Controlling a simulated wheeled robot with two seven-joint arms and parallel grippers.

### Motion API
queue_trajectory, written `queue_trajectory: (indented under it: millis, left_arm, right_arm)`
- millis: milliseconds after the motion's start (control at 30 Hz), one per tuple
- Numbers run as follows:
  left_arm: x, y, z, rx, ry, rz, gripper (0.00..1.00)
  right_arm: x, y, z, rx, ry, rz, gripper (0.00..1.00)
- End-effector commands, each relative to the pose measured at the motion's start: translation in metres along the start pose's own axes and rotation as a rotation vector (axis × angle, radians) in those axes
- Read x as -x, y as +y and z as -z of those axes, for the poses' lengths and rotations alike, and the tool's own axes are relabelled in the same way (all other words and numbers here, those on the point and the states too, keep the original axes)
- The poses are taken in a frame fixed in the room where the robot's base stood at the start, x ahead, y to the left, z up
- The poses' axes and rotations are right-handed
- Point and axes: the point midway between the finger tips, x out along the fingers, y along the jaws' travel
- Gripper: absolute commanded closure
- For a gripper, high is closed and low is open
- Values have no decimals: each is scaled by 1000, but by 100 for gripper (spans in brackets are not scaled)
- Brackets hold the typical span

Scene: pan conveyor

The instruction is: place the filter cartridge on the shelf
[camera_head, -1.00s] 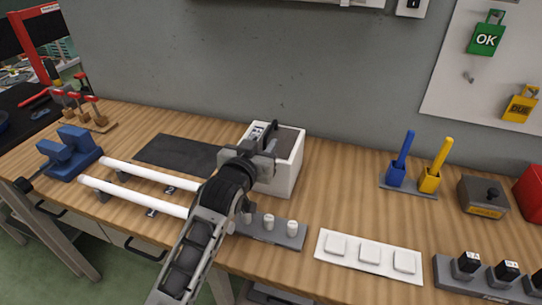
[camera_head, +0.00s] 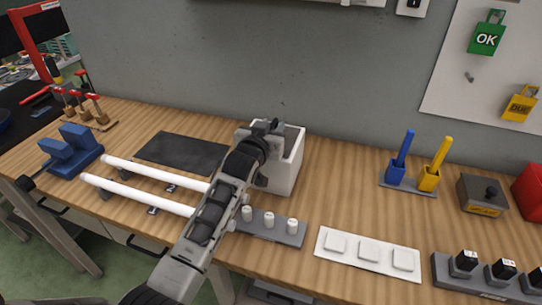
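Two long white tubes (camera_head: 150,180) lie on low supports at the left of the bench. Small white cylinders (camera_head: 269,219) stand in a row on a grey base (camera_head: 290,236) in front of my arm. I cannot tell which of these, if any, is the filter cartridge. No shelf shows clearly. My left gripper (camera_head: 264,128) is over the back left rim of an open white box (camera_head: 287,172). Its fingers are seen from behind and largely hidden, so I cannot tell whether they are open or hold anything. My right gripper is out of view.
A dark mat (camera_head: 182,152) lies behind the tubes, and a blue vise (camera_head: 72,150) stands at far left. A white panel with square pads (camera_head: 368,253) lies at front right. Blue and yellow holders (camera_head: 411,187) stand behind it. Bare bench lies right of the box.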

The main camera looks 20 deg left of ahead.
Motion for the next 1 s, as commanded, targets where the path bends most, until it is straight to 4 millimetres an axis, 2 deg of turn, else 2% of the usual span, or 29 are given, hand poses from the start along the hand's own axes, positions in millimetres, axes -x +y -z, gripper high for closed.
queue_trajectory:
  millis: [33, 100, 1000]
  left_arm:
    - [0, 0, 0, 0, 0, 0, 84]
    - [0, 0, 0, 0, 0, 0, 100]
    - [0, 0, 0, 0, -1, -1, 100]
  right_arm:
    - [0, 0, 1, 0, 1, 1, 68]
    - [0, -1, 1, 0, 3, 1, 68]
    - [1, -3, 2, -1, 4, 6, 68]
